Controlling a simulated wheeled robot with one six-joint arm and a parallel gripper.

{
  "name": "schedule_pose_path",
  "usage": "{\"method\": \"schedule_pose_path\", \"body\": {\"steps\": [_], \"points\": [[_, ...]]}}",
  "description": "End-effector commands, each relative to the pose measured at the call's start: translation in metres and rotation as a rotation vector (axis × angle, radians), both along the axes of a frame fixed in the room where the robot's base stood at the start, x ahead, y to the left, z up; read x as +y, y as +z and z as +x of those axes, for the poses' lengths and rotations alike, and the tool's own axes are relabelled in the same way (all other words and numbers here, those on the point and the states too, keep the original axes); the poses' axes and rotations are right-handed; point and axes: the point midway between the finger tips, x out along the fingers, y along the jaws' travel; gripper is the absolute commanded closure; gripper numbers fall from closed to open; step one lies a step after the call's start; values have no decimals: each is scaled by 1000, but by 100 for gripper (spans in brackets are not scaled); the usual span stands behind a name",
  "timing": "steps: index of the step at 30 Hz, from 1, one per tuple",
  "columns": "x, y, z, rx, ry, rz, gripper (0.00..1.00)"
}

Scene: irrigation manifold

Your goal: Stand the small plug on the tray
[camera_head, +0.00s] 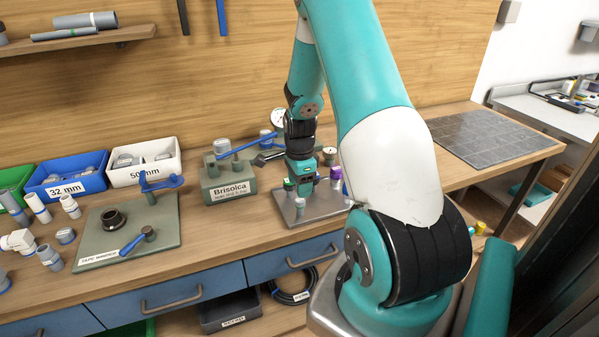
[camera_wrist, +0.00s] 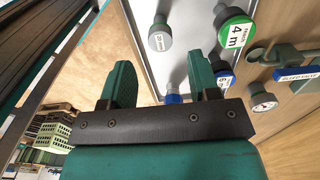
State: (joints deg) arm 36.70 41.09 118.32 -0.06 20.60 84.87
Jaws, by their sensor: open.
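The grey metal tray (camera_head: 318,213) lies on the bench below my gripper (camera_head: 303,188); it also shows in the wrist view (camera_wrist: 190,62). A small grey plug (camera_head: 300,204) stands near the tray's front left. In the wrist view a grey plug with a white label (camera_wrist: 159,36) appears beyond the fingers; I cannot tell which plug is the task's. A green-topped plug (camera_wrist: 235,28), lettered "4 m", is at the right finger's far side. My gripper (camera_wrist: 160,82) is open, with no plug visibly held.
A green-grey board (camera_head: 100,232) and part bins (camera_head: 145,170) lie further left. A dark grey mat (camera_head: 495,135) on the right is bare.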

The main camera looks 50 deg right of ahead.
Motion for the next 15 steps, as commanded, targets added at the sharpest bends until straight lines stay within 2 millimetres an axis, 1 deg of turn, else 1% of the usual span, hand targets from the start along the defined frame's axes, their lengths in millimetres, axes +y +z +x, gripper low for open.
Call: {"method": "schedule_pose_path", "body": {"steps": [3, 7, 10, 15], "points": [[-1, 24, 1, -5, 0, -4, 44], [0, 45, 1, -3, 0, -2, 44], [0, 54, 0, -2, 0, -1, 44], [1, 60, 0, -1, 5, 1, 44]]}}
